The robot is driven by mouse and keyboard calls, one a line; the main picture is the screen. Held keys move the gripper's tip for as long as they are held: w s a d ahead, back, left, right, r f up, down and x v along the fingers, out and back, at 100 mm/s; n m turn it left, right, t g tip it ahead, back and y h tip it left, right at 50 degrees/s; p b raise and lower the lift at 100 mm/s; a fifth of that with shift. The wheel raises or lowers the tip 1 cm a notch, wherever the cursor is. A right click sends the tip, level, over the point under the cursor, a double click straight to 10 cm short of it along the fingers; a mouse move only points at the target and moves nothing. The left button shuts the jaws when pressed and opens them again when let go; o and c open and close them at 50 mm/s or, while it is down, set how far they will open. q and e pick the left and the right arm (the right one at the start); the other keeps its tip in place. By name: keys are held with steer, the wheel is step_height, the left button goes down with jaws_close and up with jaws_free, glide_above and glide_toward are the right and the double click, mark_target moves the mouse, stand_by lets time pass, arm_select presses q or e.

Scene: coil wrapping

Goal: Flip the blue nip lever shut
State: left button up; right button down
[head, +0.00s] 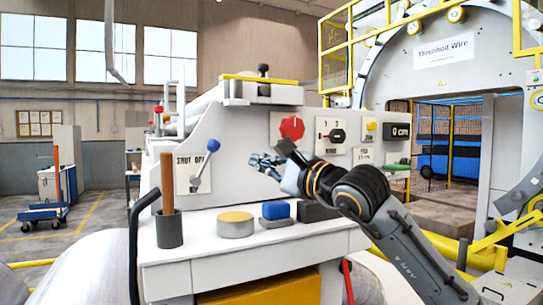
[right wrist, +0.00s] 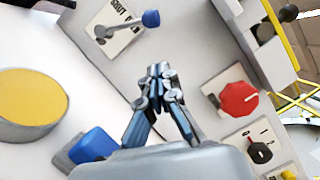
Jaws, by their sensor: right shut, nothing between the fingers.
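The blue nip lever (head: 213,146) is a grey rod with a blue ball, mounted on a plate marked SHUT and OPEN on the white machine panel. The rod tilts up and to the right, with its ball on the OPEN side. In the right wrist view the lever's ball (right wrist: 151,18) shows at the top, beyond the fingertips. My right gripper (head: 262,163) is in front of the panel, to the right of the lever and apart from it. Its fingers (right wrist: 158,70) are shut and empty. My left gripper is not in view.
A red knob (head: 292,128) and a black selector (head: 337,135) are on the panel right of the lever. Below, a ledge (head: 200,229) bears a yellow-topped round tin (head: 235,224), a blue block (head: 276,210) and a dark cup (head: 169,229) with a wooden handle.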

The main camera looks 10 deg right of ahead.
mark_target(204, 163)
arm_select(q)
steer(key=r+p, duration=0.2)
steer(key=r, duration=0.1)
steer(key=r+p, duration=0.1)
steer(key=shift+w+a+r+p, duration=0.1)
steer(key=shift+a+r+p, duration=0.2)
steer(key=shift+p, duration=0.05)
arm_select(e)
steer(key=w+a, duration=0.1)
steer(key=a, duration=0.1)
steer(key=w+a+r, duration=0.1)
steer(key=a, duration=0.1)
steer(key=w+a+r, duration=0.1)
steer(key=w+a, duration=0.1)
steer(key=shift+w+a, duration=0.1)
steer(key=shift+a, duration=0.05)
steer(key=shift+w+f, duration=0.1)
